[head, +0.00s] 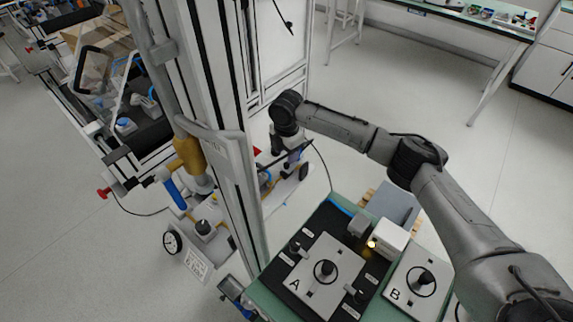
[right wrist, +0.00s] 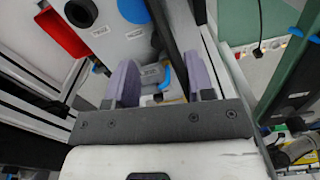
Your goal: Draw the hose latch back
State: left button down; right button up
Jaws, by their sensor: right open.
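My right arm reaches in from the right in the head view. Its gripper (head: 291,160) is down beside the white column, over a low wheeled unit. In the right wrist view the right gripper (right wrist: 161,84) is open, with its two purple-padded fingers apart. A small blue part (right wrist: 165,79) shows between the fingers, in front of a grey panel; I cannot tell whether it is the hose latch or whether the fingers touch it. A larger blue curved piece (right wrist: 134,10) and a red part (right wrist: 62,34) are beyond. My left gripper is not in view.
The tall white column (head: 222,100) stands close to the right gripper. A green table with plates A (head: 305,272) and B (head: 398,290) and a lit white box (head: 390,237) is at the bottom. Open floor lies behind the arm.

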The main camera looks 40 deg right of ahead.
jog(key=shift+f+b, duration=0.65)
jog(key=shift+f, duration=1.7)
jog(key=shift+c, duration=0.3)
grip_shut()
